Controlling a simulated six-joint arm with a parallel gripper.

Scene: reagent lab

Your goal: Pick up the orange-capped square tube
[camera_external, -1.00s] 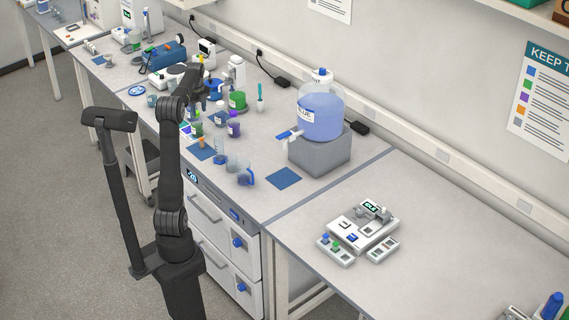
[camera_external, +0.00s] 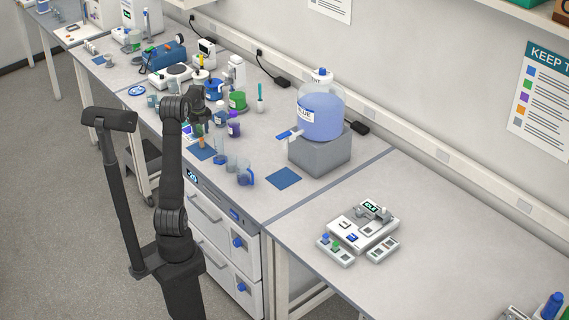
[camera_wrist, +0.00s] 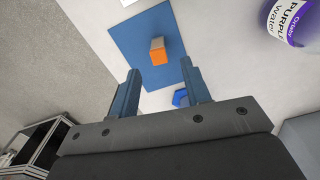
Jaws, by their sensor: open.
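The orange-capped square tube (camera_wrist: 159,51) is seen nearly end-on in the wrist view, its orange cap toward the camera. It stands over a blue mat (camera_wrist: 135,38). In the external view the tube (camera_external: 201,142) shows small on the blue mat (camera_external: 205,154), just below my gripper (camera_external: 199,122). In the wrist view my gripper (camera_wrist: 160,70) is open and empty. The tube appears just beyond the fingertips, between their lines, with no visible contact.
A purple-labelled container (camera_wrist: 293,18) is at the upper right in the wrist view. A blue piece (camera_wrist: 180,98) is partly hidden by the right finger. In the external view a blue beaker (camera_external: 245,176) stands nearby. Bench at the right front has free room.

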